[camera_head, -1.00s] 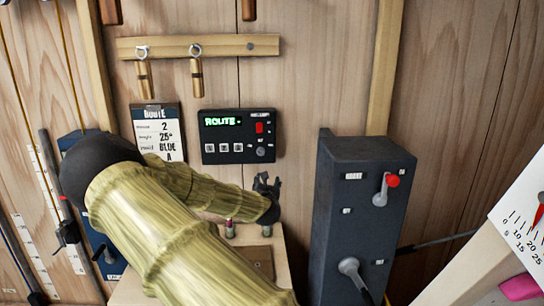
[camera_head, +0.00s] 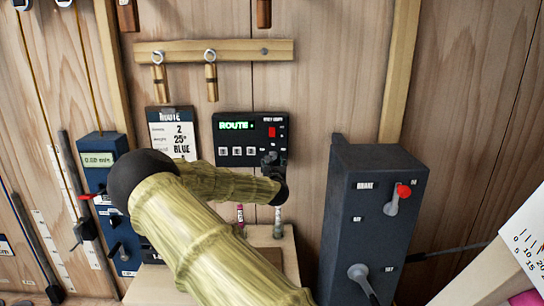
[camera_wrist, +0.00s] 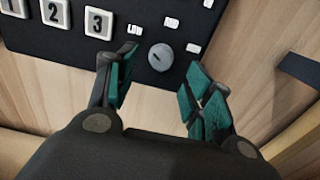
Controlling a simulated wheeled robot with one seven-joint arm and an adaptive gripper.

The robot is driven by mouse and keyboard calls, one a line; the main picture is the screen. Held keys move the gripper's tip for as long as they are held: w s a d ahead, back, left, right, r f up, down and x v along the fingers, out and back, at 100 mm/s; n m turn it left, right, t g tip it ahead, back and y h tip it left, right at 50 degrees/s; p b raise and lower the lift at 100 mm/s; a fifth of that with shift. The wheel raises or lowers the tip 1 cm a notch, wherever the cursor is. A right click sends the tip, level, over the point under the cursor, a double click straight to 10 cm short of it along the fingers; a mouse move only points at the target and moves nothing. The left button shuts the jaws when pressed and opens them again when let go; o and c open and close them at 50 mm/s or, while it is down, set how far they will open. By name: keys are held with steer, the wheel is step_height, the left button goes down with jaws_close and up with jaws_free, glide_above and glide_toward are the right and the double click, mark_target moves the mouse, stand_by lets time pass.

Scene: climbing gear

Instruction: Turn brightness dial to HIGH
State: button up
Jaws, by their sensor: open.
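The brightness dial (camera_wrist: 161,57) is a round grey knob with a dark pointer mark, low on the black control panel. In the wrist view, a LOW label sits to its left, another small label above it and a third to its upper right; their words are hard to read. The black control panel (camera_head: 229,128) hangs on the wall with a green ROUTE display. My gripper (camera_wrist: 157,80) is open and empty, its teal-padded fingers on either side just below the dial, apart from it. In the head view my gripper (camera_head: 271,162) covers the dial.
A dark brake box (camera_head: 375,230) with levers stands to the right. A route card (camera_head: 172,133) hangs left of the panel. A wooden shelf (camera_head: 150,287) is below.

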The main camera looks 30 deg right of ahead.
mark_target(273, 158)
steer(key=shift+p+x, duration=0.9)
steer(key=shift+x, duration=1.25)
